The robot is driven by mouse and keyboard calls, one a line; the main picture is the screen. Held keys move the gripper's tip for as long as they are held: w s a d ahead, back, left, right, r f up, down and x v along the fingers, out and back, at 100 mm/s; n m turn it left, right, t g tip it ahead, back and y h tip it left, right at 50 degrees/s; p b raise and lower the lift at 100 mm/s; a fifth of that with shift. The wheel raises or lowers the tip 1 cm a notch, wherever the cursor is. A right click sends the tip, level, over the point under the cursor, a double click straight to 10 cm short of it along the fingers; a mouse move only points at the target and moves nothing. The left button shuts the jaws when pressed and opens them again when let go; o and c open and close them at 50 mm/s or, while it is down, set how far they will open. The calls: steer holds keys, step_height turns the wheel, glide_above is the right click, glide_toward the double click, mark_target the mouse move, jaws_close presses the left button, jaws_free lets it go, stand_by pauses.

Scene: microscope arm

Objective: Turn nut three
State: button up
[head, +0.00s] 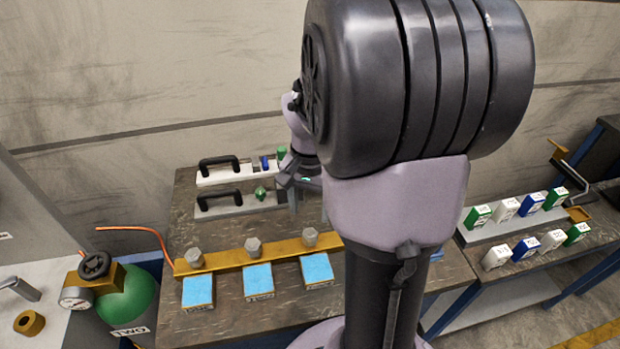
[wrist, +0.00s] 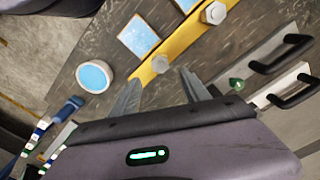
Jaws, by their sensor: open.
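Three hex nuts stand in a row on a yellow bar (head: 225,258) in the head view: a left nut (head: 194,257), a middle nut (head: 253,247) and a right nut (head: 310,237). My gripper (head: 306,207) is behind and above the right nut, partly hidden by my arm. In the wrist view my gripper (wrist: 161,79) is open and empty, its two fingers apart. One nut (wrist: 160,64) shows just beyond the gap between the fingertips, apart from them. Another nut (wrist: 215,12) is farther up the bar.
Blue-topped plates (head: 198,291) lie before the nuts. A round blue-topped disc (wrist: 95,76) shows in the wrist view. Black-handled panels (head: 220,202) with a green knob (head: 260,193) stand behind the bar. A green tank (head: 128,295) is at left; several small boxes (head: 507,209) stand at right.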

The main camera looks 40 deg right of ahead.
step_height(320, 180, up, 7)
steer(key=p, duration=0.2)
steer(key=shift+r, duration=0.2)
steer(key=s+a+r+n+t+y+b, duration=0.1)
steer(key=s+a+r+n+t+b, duration=0.1)
steer(key=a, duration=1)
steer(key=s+a+r+n+t+y+b, duration=0.1)
steer(key=s+a+n, duration=0.4)
steer(key=a, duration=0.6)
steer(key=r+n+t+b, duration=0.1)
steer(key=t, duration=0.1)
steer(key=shift+a+t, duration=0.4)
steer(key=shift+s, duration=0.1)
